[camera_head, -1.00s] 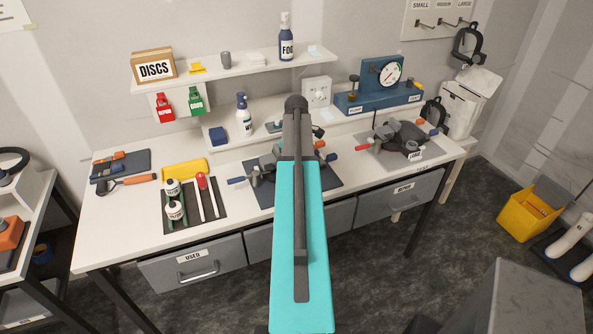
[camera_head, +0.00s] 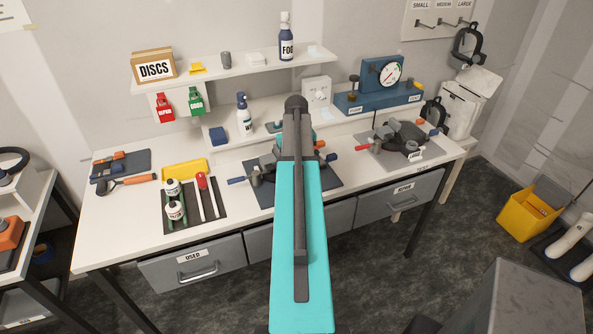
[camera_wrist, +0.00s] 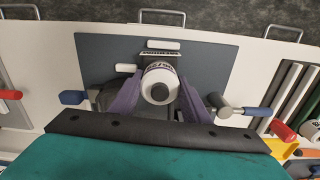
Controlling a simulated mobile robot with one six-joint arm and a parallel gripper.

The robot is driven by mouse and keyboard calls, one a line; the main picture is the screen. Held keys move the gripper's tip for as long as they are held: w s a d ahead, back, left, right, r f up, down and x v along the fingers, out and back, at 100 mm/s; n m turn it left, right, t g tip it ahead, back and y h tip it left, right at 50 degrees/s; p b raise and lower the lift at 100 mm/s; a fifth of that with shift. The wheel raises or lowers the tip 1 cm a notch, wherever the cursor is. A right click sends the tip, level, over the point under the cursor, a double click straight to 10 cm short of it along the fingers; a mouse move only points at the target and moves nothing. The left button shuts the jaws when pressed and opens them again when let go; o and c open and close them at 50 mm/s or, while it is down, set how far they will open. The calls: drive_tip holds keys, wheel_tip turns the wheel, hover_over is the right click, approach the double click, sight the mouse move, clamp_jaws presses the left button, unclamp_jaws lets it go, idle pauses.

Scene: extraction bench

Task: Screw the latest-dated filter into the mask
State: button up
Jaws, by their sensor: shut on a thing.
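In the wrist view a white round filter (camera_wrist: 160,78) with dark printing on its side and a grey centre sits between the two purple-grey fingers of my gripper (camera_wrist: 160,97). The printing is too small to read as a date. A dark mask (camera_wrist: 106,98) lies beneath in a clamp fixture, mostly hidden by the filter and fingers. I cannot tell whether the filter touches the mask. In the head view my arm covers the gripper, the filter and most of this fixture. A second dark mask (camera_head: 402,138) sits in a fixture on the right of the bench.
A black tray (camera_head: 189,222) holds two white cylinders and tools at left. Shelves with bottles and a gauge box (camera_head: 383,78) stand behind.

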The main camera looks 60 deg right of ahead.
drive_tip(key=m, duration=0.5)
drive_tip(key=o, duration=1.3)
drive_tip(key=shift+c, duration=0.2)
wheel_tip(320, 180, up, 14)
drive_tip(key=shift+s+f, duration=0.1)
drive_tip(key=shift+f, duration=0.05)
idle(0.5)
